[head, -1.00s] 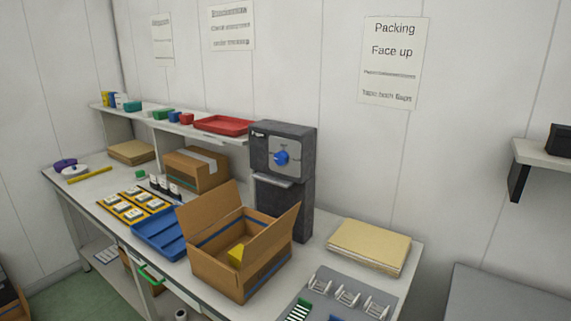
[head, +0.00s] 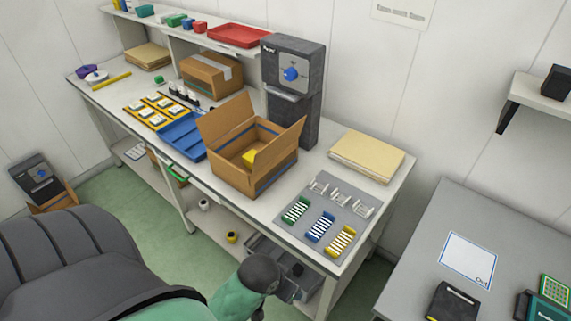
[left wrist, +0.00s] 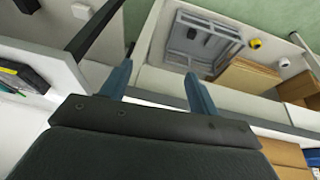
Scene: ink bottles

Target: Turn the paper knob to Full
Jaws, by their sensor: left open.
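The dark grey paper machine (head: 294,120) stands upright at the back of the bench, behind the open cardboard box. Its blue round knob (head: 291,74) is on the front of the upper block. The lettering around the knob is too small to read, so I cannot tell its setting. My left gripper (left wrist: 158,70) shows in the left wrist view with its two blue-grey fingers apart and nothing between them. It points toward the bench's lower shelf, away from the knob. My right gripper is not in view.
The open cardboard box (head: 254,177) stands in front of the machine. A brown paper stack (head: 367,155) lies right of it. A grey mat (head: 345,210) holds coloured racks. A red tray (head: 238,36) is on the upper shelf. A grey table (head: 462,210) stands at the right.

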